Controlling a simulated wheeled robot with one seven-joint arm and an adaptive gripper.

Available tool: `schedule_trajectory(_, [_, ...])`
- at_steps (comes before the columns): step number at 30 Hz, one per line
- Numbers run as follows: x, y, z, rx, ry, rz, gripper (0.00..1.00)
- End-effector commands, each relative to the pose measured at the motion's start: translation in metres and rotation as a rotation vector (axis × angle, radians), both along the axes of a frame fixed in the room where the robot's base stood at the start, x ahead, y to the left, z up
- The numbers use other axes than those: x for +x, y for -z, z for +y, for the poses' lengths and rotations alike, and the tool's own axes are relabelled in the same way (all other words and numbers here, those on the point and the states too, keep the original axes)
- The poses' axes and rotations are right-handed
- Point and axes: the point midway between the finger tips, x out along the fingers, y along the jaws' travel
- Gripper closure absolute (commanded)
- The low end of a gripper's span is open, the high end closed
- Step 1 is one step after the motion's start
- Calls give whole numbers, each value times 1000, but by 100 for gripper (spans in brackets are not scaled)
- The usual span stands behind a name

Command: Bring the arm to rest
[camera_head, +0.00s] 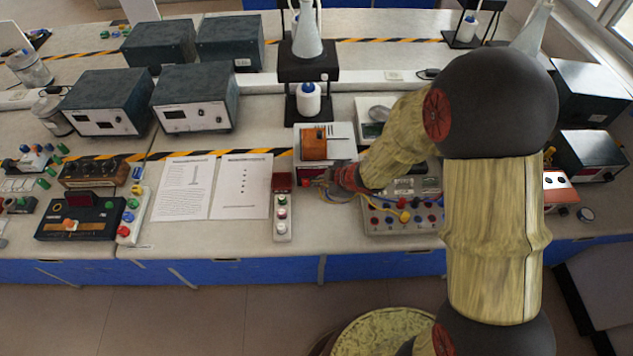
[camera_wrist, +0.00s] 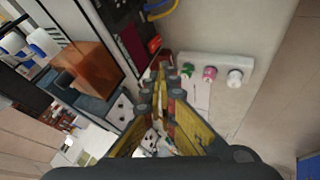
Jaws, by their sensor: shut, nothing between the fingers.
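My arm reaches over the lab bench (camera_head: 345,240) from the right side of the head view, with its elbow high and bent. My gripper (camera_head: 318,183) is low over the bench, just right of a small strip with coloured knobs (camera_head: 282,225). In the wrist view the fingers of my gripper (camera_wrist: 165,72) come together at their tips, and nothing is held between them. The knobbed strip (camera_wrist: 245,65) shows just beyond and to the right of the fingertips. The head view does not show whether the fingertips touch anything.
A white device with an orange-brown block (camera_head: 314,143) stands behind my gripper. A panel with coloured sockets and cables (camera_head: 400,220) lies under my forearm. Printed sheets (camera_head: 240,185) lie left of the strip. Dark instrument boxes (camera_head: 195,97) and a flask stand (camera_head: 307,68) are farther back.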

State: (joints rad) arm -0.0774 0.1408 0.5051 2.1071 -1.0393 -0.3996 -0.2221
Motion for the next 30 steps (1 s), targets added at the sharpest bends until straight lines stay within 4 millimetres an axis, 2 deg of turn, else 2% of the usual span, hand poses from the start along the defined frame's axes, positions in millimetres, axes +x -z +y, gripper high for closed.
schedule_trajectory(17, [-1, 0, -1, 1, 1, 2, 100])
schedule_trajectory(20, [-2, 3, -6, -15, 20, 18, 100])
schedule_trajectory(23, [-8, 15, -28, -63, 99, 68, 100])
schedule_trajectory(26, [-26, 30, -61, -130, 241, 160, 100])
schedule_trajectory(28, [-39, 28, -86, -171, 363, 214, 100])
schedule_trajectory(30, [-53, 15, -109, -201, 488, 256, 100])
